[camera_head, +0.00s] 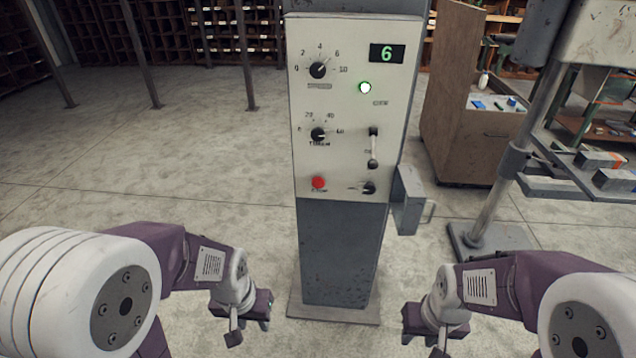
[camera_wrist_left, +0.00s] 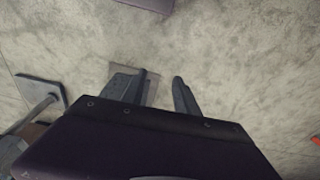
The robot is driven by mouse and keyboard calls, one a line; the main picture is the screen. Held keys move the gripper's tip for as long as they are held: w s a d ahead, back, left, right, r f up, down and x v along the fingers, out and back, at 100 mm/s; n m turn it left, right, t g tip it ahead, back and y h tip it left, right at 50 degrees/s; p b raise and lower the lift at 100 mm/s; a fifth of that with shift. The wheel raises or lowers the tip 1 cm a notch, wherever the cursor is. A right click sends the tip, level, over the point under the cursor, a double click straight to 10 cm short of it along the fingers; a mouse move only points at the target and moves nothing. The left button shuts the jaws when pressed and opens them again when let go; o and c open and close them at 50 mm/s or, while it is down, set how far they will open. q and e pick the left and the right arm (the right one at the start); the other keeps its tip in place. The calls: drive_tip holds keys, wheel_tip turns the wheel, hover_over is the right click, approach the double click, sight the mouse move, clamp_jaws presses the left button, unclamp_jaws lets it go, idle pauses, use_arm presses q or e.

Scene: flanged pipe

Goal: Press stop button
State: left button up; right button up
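The red stop button (camera_head: 318,183) sits low on the left of the light panel of a grey control pedestal (camera_head: 340,250) in the head view. My left gripper (camera_head: 238,325) hangs low, left of the pedestal and below the button, touching nothing. The button is not seen in the wrist view.
A grey box (camera_head: 408,205) juts from the pedestal's right side. A machine stand (camera_head: 490,210) is further right. Floor at left is clear.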

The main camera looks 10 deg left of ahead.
use_arm(q)
clamp_jaws()
drive_tip(key=shift+w, duration=0.1)
idle(1.7)
